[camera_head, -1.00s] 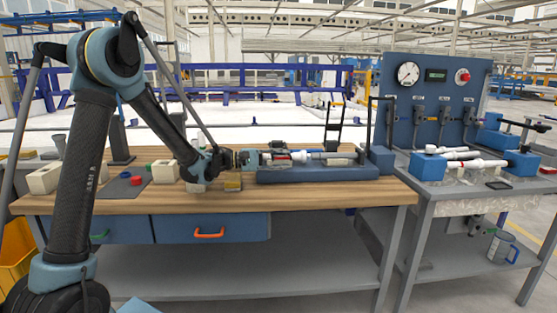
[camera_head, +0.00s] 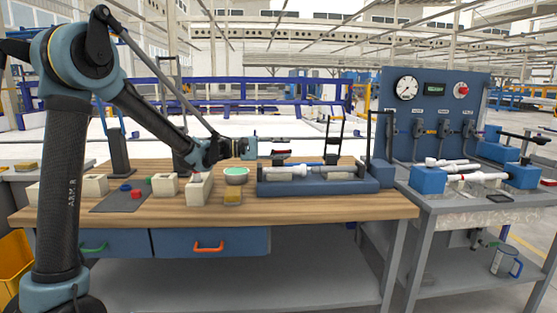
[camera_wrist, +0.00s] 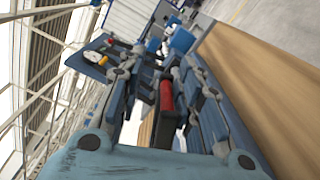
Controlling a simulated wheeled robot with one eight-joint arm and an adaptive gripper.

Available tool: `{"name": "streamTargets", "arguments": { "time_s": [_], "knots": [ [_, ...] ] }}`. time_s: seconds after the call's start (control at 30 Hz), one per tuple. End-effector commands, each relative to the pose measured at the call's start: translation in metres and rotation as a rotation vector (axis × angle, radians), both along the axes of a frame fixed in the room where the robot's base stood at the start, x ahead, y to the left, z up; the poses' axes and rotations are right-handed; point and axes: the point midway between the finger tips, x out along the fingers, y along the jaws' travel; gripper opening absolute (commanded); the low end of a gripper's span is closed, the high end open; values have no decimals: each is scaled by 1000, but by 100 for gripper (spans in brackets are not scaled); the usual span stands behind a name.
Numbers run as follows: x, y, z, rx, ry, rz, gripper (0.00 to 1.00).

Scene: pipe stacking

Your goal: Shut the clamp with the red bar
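The clamp's red bar (camera_head: 282,152) shows above the left part of the blue fixture (camera_head: 330,187). It sits at the fingers of my gripper (camera_head: 284,148). In the wrist view the red bar (camera_wrist: 166,96) lies between the two spread fingers of my gripper (camera_wrist: 158,98), closer to the right one. The gripper is open, and I cannot tell whether a finger touches the bar. A white pipe (camera_head: 305,171) lies along the fixture. The red-bar clamp's lower part is small and partly hidden, so its exact angle is unclear.
A side bench (camera_head: 470,205) holds more pipes.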

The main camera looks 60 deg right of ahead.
Motion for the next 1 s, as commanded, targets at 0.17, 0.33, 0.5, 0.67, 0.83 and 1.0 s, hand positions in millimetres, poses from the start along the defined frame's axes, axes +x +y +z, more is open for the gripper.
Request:
{"name": "streamTargets", "arguments": {
  "time_s": [0.17, 0.33, 0.5, 0.67, 0.83, 1.0],
  "knots": [
    [0, 0, 6, 0, 0, 0, 31],
    [1, 0, 7, 0, 0, 1, 31],
    [-11, 2, 9, -1, -12, -1, 31],
    [-3, 5, 8, 0, -12, 1, 31],
    [6, 10, 8, 0, -12, 1, 31],
    [13, 15, 8, 0, -11, 1, 31]
  ]
}}
